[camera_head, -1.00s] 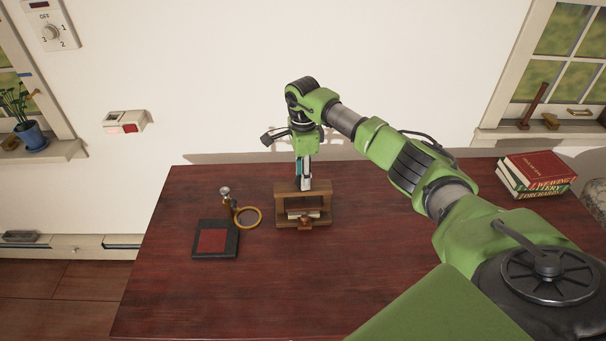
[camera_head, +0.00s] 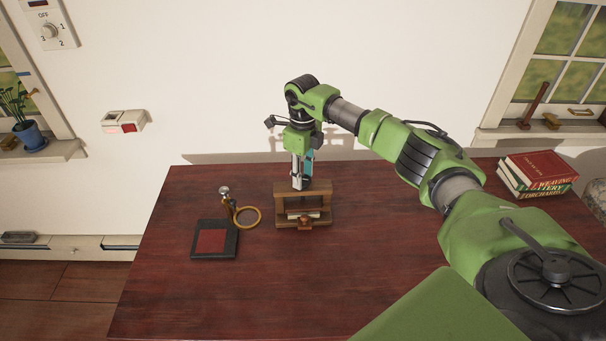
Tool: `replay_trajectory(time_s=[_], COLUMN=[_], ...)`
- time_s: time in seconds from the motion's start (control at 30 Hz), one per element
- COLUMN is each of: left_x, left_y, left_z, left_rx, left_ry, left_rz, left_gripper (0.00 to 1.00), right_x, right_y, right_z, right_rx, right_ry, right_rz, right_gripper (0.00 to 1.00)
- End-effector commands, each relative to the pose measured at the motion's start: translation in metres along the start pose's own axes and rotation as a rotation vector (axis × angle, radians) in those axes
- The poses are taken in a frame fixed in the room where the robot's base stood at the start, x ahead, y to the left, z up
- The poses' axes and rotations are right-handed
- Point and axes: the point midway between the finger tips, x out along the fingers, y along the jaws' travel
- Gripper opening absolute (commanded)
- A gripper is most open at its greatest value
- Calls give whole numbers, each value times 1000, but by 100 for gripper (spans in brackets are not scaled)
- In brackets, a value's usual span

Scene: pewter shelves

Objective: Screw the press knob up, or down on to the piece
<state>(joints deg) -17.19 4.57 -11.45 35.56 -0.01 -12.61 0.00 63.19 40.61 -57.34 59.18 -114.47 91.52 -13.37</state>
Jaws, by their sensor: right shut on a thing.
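The wooden press (camera_head: 325,190) stands on the dark red table, with an upright frame and a pale layered piece (camera_head: 303,215) in its opening. My right gripper (camera_head: 299,184) points straight down at the top of the press, shut on the press knob, which its fingers hide. I cannot tell how far the press's inner plate is from the piece. A small brown wooden part shows at the front foot of the press. My left gripper is not in view.
Stacked books (camera_head: 537,174) lie at the table's back right. The table's front (camera_head: 240,300) is clear.

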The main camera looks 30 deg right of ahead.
Motion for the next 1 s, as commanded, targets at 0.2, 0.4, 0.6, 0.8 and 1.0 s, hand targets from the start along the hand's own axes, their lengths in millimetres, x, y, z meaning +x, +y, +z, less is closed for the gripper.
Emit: replay_trajectory(time_s=[0.2, 0.4, 0.6, 0.8, 1.0], left_x=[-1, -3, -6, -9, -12], left_y=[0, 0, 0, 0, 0], left_z=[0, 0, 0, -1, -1], left_rx=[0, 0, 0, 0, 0], left_ry=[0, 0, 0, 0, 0], left_rz=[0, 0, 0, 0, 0], left_gripper=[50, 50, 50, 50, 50], right_x=[-1, -1, -1, -2, -2], right_y=[0, 0, 0, 0, 0], right_z=[0, 0, 0, 0, 0], right_rx=[204, 394, 584, 765, 915], right_ry=[-1, -2, -2, -2, -2], right_rz=[-1, 0, 0, 0, -1], right_gripper=[12, 12, 12, 12, 12])
